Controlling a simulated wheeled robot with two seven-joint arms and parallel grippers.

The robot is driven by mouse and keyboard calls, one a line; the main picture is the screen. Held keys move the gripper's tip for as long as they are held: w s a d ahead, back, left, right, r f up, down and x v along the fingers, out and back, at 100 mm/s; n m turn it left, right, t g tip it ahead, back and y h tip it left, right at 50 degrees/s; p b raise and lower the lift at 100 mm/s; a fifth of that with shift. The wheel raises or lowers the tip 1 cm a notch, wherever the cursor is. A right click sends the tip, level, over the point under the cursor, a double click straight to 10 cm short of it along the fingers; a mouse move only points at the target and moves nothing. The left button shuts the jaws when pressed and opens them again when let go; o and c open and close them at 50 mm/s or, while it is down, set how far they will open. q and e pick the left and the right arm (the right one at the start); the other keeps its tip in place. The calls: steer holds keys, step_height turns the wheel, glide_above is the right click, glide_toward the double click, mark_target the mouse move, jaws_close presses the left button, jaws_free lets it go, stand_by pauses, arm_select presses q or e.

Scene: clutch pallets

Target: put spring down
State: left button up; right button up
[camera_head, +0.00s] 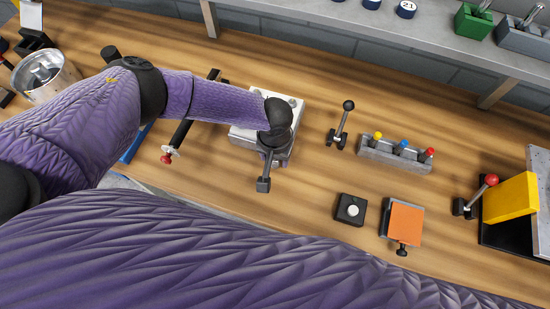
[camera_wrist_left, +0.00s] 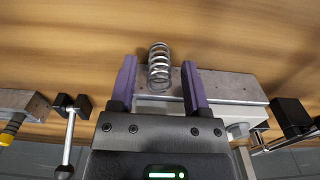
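The spring (camera_wrist_left: 159,66) is a silver coil in the left wrist view. It is at the edge of a grey metal block (camera_wrist_left: 225,84), between the two purple fingers of my left gripper (camera_wrist_left: 160,82). A gap shows on each side of it, so the gripper is open around the spring and not gripping it. Whether the spring rests on the block is hard to tell. In the head view the block (camera_head: 243,136) lies under my left wrist, and my left gripper (camera_head: 264,184) points down at its front. The spring cannot be made out there. My right gripper is out of view.
To the right are a black-knobbed lever (camera_head: 341,124), a switch panel (camera_head: 394,154) with coloured knobs, a black button box (camera_head: 350,209) and an orange-topped fixture (camera_head: 405,223). A metal can (camera_head: 45,77) stands at the left. A shelf (camera_head: 340,18) runs along the back.

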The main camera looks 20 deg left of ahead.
arm_select(q)
jaws_close()
